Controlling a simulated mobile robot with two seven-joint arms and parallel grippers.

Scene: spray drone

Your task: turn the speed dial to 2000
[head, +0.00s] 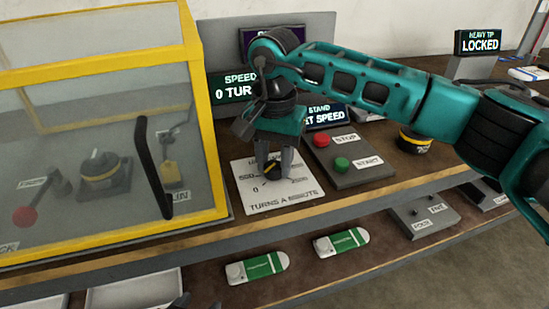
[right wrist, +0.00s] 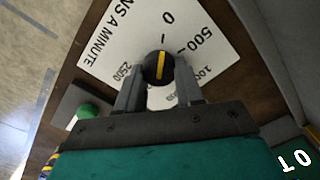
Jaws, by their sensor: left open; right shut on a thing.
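The speed dial (right wrist: 158,68) is a round black knob with a yellow line, set in a white plate (head: 248,198) marked from 0 to 2500. In the right wrist view the yellow line points about at the 0 mark. My right gripper (head: 273,168) reaches down from above and is shut on the dial, one finger on each side. The speed display (head: 236,85) reads 0, its right part hidden by my right arm. The 2000 mark is hidden or unreadable. Dark tips at the bottom edge look like my left gripper (head: 190,302), open, away from the dial.
A yellow-framed clear box (head: 215,140) with a black handle stands close left of the plate. A panel (head: 370,172) with a red STOP button (head: 321,140) and green START button (head: 341,163) lies right. A lower shelf holds green-and-white items (head: 257,268). A display (head: 480,42) reads LOCKED.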

